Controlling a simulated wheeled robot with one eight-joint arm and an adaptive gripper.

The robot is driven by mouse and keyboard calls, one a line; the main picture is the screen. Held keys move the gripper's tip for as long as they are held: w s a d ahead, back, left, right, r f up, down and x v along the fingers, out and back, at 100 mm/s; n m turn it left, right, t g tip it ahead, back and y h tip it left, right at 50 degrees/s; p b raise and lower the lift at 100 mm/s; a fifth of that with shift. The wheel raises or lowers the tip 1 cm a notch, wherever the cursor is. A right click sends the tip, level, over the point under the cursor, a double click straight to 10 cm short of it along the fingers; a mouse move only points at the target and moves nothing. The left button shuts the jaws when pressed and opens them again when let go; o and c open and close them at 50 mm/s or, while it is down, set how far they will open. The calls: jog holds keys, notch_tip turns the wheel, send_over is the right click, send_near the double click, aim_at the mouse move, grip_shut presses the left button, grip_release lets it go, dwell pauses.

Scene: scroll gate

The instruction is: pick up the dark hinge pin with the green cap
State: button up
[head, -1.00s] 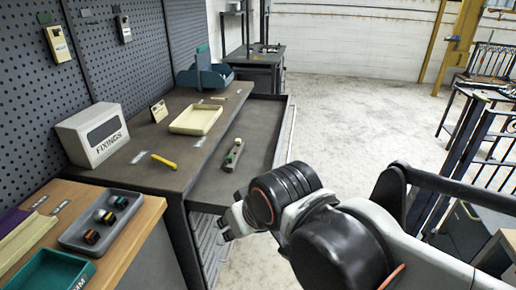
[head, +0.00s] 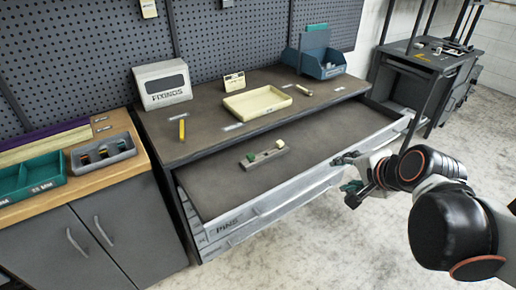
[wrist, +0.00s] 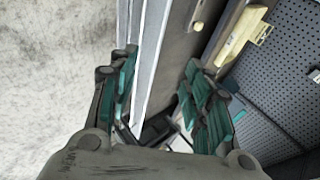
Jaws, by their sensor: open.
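In the head view a small grey-brown block (head: 266,158) lies inside the open drawer (head: 225,195). A green cap (head: 251,157) shows at its left end and a pale cap (head: 280,144) at its right end. The dark shaft of the hinge pin under the green cap cannot be made out. My gripper (head: 349,176) is at the drawer's front edge, to the right of the block and well apart from it. In the wrist view my gripper (wrist: 158,68) has its teal-padded fingers spread, with nothing between them. I cannot identify the pin in the wrist view.
The bench top above the drawer holds a cream tray (head: 257,103), a fixings box (head: 162,84), a yellow stick (head: 182,129) and a blue bin (head: 319,62). A wooden counter (head: 117,166) at left bears a grey tray (head: 104,155). The drawer floor around the block is mostly bare.

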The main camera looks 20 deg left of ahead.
jog(key=w+a+f+m+y+p, duration=0.2)
jog(key=w+a+f+m+y, duration=0.15)
jog(key=w+a+m, duration=0.55)
jog(key=m+y+p, duration=0.1)
jog(key=m+y, duration=0.2)
jog(key=m, duration=0.4)
send_near(252, 157)
jog(key=w+a, duration=0.1)
jog(key=a+f+b, duration=0.1)
jog(key=shift+w+a+f+t+h+b, duration=0.1)
jog(key=shift+w+a+t+h+b, duration=0.2)
jog(key=shift+w, duration=0.1)
jog(key=b+x, duration=0.2)
jog(key=x, duration=0.2)
jog(key=shift+a+f, duration=0.2)
jog(key=shift+w+a+f, duration=0.1)
jog(key=shift+w+a, duration=0.2)
jog(key=shift+w, duration=0.1)
jog(key=shift+c, duration=0.6)
grip_shut()
